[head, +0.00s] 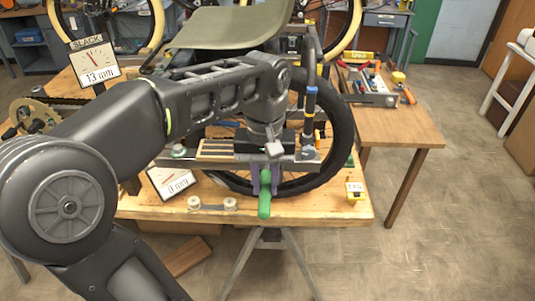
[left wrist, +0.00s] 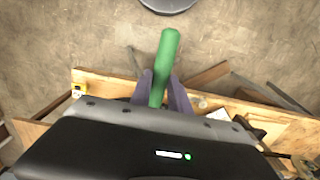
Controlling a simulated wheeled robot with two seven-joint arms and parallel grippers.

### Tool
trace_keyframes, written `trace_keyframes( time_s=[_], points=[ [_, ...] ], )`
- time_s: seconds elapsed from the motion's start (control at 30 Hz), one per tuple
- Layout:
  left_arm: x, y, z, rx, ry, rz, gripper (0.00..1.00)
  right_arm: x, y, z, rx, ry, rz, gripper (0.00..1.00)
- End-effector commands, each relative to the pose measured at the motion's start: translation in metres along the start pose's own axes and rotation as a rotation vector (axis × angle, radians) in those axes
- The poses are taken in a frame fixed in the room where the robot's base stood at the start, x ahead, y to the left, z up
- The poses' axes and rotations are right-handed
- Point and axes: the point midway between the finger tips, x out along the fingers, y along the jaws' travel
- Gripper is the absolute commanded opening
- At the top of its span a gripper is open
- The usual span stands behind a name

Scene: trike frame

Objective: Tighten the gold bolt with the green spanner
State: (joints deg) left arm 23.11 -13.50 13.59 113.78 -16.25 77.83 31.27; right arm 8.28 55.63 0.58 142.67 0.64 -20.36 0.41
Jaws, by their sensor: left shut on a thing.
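In the left wrist view, the green spanner (left wrist: 167,55) sticks out from between the fingers of my left gripper (left wrist: 163,88). The spanner's head is hidden behind the gripper. I cannot make out the gold bolt; my left arm and gripper cover much of the frame there. My right gripper is not in view.
The wooden workbench (head: 325,212) carries a black-tyred wheel (head: 343,135), a slack gauge (head: 93,62) reading 13 mm, a second gauge (head: 171,182) and a small yellow block (head: 355,191). A tool tray (head: 374,98) stands on a side table (head: 405,134).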

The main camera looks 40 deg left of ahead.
Motion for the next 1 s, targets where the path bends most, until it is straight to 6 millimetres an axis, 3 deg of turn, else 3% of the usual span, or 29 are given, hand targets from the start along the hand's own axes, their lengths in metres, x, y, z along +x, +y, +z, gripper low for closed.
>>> trace_keyframes(
  time_s=[0.37,1.0],
  points=[
    [0.0,-0.005,0.0,0.033,0.001,-0.001,0.0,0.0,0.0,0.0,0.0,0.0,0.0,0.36],
    [0.0,-0.03,-0.004,0.218,0.001,-0.006,0.0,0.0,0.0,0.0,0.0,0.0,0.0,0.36]
  ],
)
